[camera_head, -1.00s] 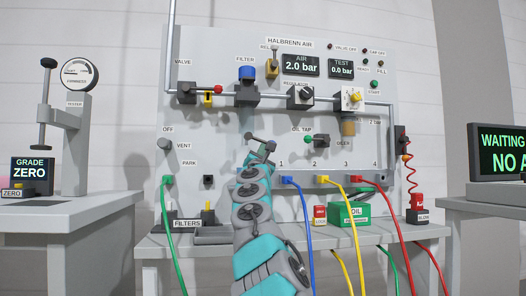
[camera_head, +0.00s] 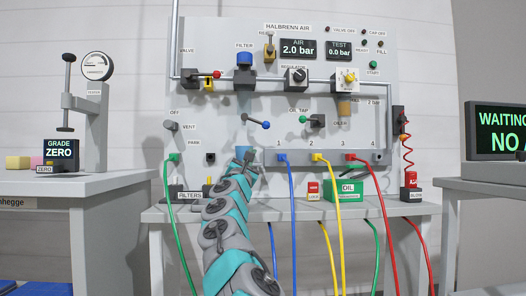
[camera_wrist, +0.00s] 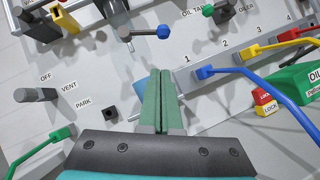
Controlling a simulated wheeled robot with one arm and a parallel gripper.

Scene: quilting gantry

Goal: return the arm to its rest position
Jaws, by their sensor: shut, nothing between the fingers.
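My arm reaches up from the bottom of the head view towards the panel (camera_head: 225,135). My gripper (camera_head: 249,156) is at its far end, in front of the lower panel and below the blue-knobbed lever (camera_head: 257,122). The wrist view shows the two green fingers of my gripper (camera_wrist: 161,76) pressed together, with nothing between them. The lever with the blue ball (camera_wrist: 162,32) lies beyond the fingertips, apart from them in the picture. A blue patch beside the fingers is partly hidden.
Blue (camera_head: 293,210), yellow (camera_head: 330,205), red (camera_head: 375,200) and green (camera_head: 181,220) hoses hang from the panel over the bench (camera_head: 390,210). A green oil box (camera_head: 343,190) sits on it. A side table (camera_head: 60,185) stands left; a screen (camera_head: 500,130) stands right.

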